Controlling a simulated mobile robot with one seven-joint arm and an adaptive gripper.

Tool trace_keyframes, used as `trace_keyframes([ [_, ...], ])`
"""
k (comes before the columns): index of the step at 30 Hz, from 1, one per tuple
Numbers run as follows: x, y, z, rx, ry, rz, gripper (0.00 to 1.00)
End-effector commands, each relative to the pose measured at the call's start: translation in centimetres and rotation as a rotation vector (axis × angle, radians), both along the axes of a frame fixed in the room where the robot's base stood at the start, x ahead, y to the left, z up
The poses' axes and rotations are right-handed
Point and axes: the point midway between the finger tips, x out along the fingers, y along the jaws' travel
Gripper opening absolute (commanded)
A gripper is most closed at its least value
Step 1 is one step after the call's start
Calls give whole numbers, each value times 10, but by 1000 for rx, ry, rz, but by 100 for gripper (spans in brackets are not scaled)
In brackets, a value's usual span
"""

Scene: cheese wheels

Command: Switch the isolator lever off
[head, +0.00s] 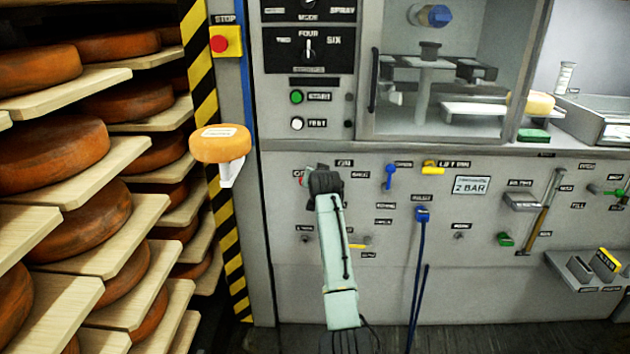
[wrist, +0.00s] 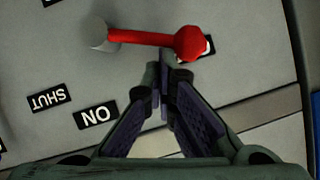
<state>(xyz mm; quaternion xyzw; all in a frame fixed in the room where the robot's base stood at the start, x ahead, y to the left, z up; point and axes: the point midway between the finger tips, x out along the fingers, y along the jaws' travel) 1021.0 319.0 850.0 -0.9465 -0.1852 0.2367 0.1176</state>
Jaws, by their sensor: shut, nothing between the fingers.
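The isolator lever is a red arm with a ball end (wrist: 189,43) on a grey round hub (wrist: 99,33), at the top of the wrist view. It lies nearly level in that picture, hub left, ball right. The ball partly covers a black label that I cannot read. An upside-down ON label (wrist: 96,116) sits below the hub. My gripper (wrist: 163,73) is shut and empty, its fingertips just below the lever's right half; I cannot tell whether they touch it. In the head view my gripper (head: 325,181) is at the panel and hides most of the lever; a little red shows at its left.
An upside-down SHUT label (wrist: 46,97) is left of ON. In the head view, a blue lever (head: 389,177) and a yellow handle (head: 433,168) sit right of my arm. A small shelf with a cheese (head: 220,143) sticks out at left, beside the cheese racks.

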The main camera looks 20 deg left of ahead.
Motion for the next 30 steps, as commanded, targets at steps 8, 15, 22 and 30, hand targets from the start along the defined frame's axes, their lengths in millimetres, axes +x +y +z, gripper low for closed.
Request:
trace_keyframes([
  [8, 1, 11, -11, -197, -63, 2, 0],
  [15, -1, 15, -18, -223, -71, 0, 0],
  [22, -1, 17, -20, -221, -70, 0, 0],
  [30, -2, 18, -20, -220, -70, 1, 0],
])
